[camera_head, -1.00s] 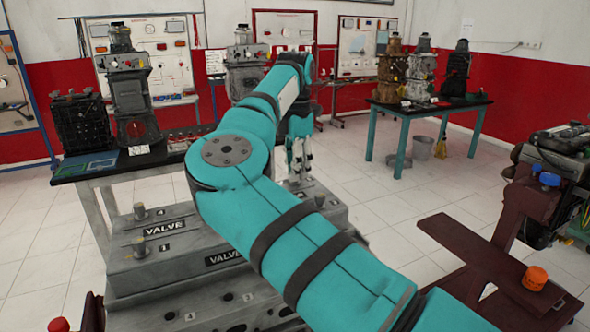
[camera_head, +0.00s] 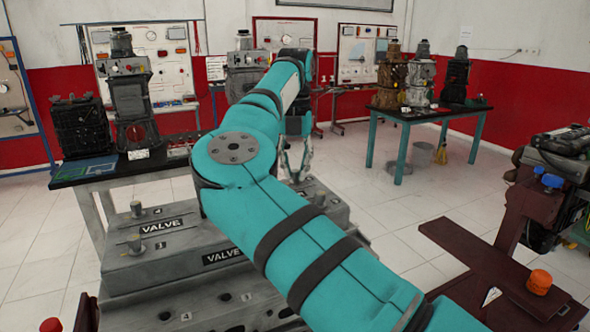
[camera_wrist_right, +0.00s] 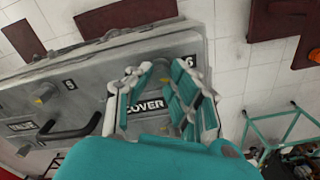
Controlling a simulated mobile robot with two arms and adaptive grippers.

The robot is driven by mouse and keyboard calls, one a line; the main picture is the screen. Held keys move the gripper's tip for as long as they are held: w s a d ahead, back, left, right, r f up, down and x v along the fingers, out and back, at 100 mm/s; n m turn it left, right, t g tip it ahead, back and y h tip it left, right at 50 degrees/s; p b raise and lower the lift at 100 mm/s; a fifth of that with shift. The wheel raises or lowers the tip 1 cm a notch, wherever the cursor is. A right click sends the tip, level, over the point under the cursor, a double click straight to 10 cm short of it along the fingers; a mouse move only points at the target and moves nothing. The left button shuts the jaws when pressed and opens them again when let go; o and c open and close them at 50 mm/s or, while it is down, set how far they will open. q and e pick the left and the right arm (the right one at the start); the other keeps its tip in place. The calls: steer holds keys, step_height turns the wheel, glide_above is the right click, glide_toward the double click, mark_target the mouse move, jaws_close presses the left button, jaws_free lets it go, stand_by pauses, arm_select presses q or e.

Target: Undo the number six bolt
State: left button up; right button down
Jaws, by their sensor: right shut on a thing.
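The grey engine cover block (camera_head: 175,262) stands at lower left in the head view, with labels and several bolts on top. My right gripper (camera_head: 295,172) reaches down at the far right part of its top, partly behind my own arm. In the right wrist view, my right gripper (camera_wrist_right: 160,78) is shut around the number six bolt (camera_wrist_right: 162,68), beside the label 6 and above the word COVER. The fingers hide most of the bolt. Another bolt (camera_wrist_right: 43,93) stands near the label 5. My left gripper is not in view.
A black handle (camera_wrist_right: 70,130) rises from the cover left of the gripper. A brown stand (camera_head: 480,262) is at right, with an orange knob (camera_head: 540,281). A teal table (camera_head: 428,114) with engine models stands at the back right. The white floor between is clear.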

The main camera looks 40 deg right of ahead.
mark_target(295, 170)
steer(key=shift+n+b, duration=0.5)
steer(key=shift+n, duration=1.7)
steer(key=c, duration=1.2)
jaws_free()
step_height(295, 170, up, 12)
steer(key=shift+r, duration=0.1)
